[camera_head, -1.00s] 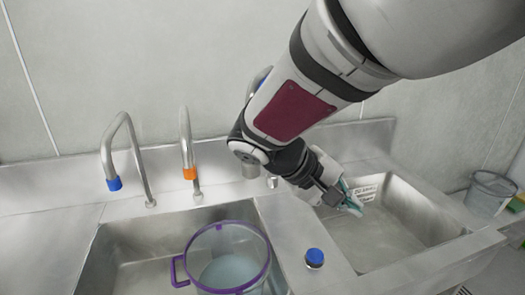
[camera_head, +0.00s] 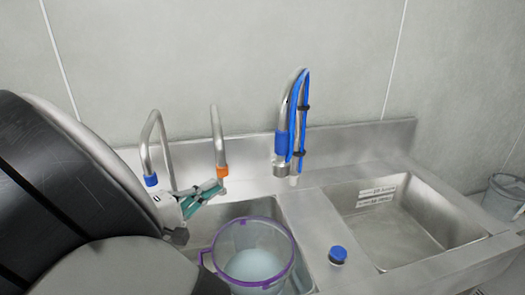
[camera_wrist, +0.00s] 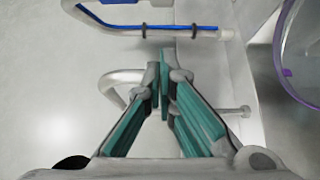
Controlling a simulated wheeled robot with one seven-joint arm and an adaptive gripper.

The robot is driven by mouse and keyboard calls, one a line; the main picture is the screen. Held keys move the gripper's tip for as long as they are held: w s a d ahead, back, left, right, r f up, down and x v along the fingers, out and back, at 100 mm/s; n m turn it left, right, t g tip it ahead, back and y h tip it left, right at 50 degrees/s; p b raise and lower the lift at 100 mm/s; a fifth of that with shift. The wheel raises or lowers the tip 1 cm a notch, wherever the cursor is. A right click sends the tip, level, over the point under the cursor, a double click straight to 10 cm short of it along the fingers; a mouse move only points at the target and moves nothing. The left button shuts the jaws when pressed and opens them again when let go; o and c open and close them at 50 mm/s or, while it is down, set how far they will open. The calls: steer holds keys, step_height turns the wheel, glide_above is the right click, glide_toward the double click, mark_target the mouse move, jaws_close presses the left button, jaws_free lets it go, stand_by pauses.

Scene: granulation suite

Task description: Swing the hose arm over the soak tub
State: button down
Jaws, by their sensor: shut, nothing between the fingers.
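The hose arm (camera_head: 293,120) is a bent metal pipe with a blue hose strapped along it. It stands at the back of the sink, its end hanging near the divider between the basins. It also shows along the top of the wrist view (camera_wrist: 180,32). The soak tub, clear with a purple rim (camera_head: 250,255), stands in the left basin and holds pale liquid. Its rim shows at the right of the wrist view (camera_wrist: 283,72). My gripper (camera_head: 215,188) is shut and empty, left of the hose arm, near two taps. Its teal fingers meet in the wrist view (camera_wrist: 164,72), apart from the hose arm.
A blue-tipped tap (camera_head: 151,150) and an orange-tipped tap (camera_head: 219,145) stand close to my gripper. A blue-capped item (camera_head: 338,255) is on the divider. The right basin (camera_head: 395,230) looks empty. A bucket (camera_head: 503,196) stands at the far right.

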steer(key=s+d+p+x, duration=0.1)
steer(key=d+p+x, duration=0.1)
steer(key=x, duration=1.1)
steer(key=shift+s+d+p, duration=0.15)
steer(key=shift+s+p, duration=0.15)
steer(key=shift+s, duration=0.15)
